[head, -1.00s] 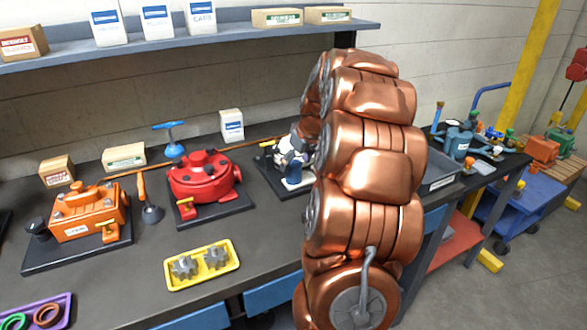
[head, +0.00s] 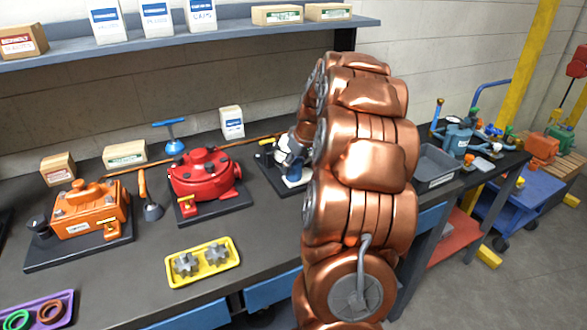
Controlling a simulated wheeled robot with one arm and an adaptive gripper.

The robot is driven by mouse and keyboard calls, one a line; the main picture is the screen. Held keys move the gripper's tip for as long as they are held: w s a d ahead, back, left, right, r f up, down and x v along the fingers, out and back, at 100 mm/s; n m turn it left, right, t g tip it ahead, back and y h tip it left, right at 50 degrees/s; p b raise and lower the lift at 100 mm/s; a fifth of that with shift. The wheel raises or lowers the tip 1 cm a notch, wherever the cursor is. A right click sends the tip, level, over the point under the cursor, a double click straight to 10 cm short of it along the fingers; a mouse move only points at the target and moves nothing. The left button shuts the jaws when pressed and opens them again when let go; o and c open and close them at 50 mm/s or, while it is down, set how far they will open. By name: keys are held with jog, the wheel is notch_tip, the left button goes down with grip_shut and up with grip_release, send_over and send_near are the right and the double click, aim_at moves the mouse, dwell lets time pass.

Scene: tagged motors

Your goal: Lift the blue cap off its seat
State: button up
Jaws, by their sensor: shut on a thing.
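My gripper (head: 291,147) shows only in part, as small dark and white pieces just left of my copper arm. It is down at the third unit on the bench, a pale and dark assembly on a black base plate (head: 266,168). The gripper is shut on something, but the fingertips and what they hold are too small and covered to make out. I cannot pick out the blue cap for certain. A small pale blue patch (head: 294,182) shows low on this unit, and my arm hides the unit's right side.
A red motor (head: 203,174) and an orange motor (head: 88,210) stand left of the unit. A blue-handled tool (head: 173,138) stands behind. A yellow tray (head: 203,262) with grey gears lies in front. A grey bin (head: 435,168) is at right; a shelf (head: 230,31) runs above.

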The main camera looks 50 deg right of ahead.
jog(key=shift+r, duration=0.1)
jog(key=shift+c, duration=0.3)
jog(key=shift+r+b, duration=0.65)
jog(key=shift+r, duration=0.85)
jog(key=shift+s+r, duration=0.15)
jog(key=s+a+r+b, duration=0.1)
jog(key=s+a+b, duration=0.1)
jog(key=s, duration=0.5)
jog(key=s+a+r+b, duration=0.1)
jog(key=s+b, duration=0.1)
jog(key=s, duration=0.6)
jog(key=r, duration=0.3)
jog(key=r+p, duration=0.1)
jog(key=r, duration=0.1)
jog(key=shift+s+a+r, duration=0.15)
jog(key=shift+a+r, duration=0.1)
jog(key=shift+a, duration=0.1)
